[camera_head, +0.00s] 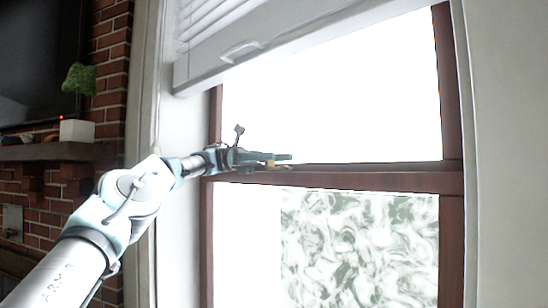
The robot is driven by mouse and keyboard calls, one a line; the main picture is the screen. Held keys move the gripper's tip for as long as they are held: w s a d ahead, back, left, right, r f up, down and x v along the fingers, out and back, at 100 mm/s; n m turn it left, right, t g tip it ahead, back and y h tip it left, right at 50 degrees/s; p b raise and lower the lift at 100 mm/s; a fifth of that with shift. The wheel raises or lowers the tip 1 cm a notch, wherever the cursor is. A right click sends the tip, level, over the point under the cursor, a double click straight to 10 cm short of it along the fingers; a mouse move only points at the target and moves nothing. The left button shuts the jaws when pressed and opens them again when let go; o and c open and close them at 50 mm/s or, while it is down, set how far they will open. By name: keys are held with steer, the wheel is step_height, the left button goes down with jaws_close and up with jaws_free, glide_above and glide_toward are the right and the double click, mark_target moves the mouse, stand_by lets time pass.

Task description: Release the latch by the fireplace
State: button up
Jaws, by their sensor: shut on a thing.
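The latch (279,168) is a small yellowish, brass-like piece on the brown middle rail of the window (390,179). My arm reaches in from the lower left. My gripper (275,161) is at the rail and shut on the latch. Its greenish fingers cover part of the latch, so the latch's exact position is hard to make out.
A white blind (250,48) hangs over the upper window, above my gripper. At left are the brick fireplace wall (112,62) and a mantel (58,152) with a potted plant (78,130). A white window casing stands close beside my arm.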

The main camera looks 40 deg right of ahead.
steer(key=shift+r, duration=0.1)
stand_by(0.3)
steer(key=o, duration=1.4)
steer(key=shift+s+h, duration=0.1)
steer(key=shift+h, duration=0.4)
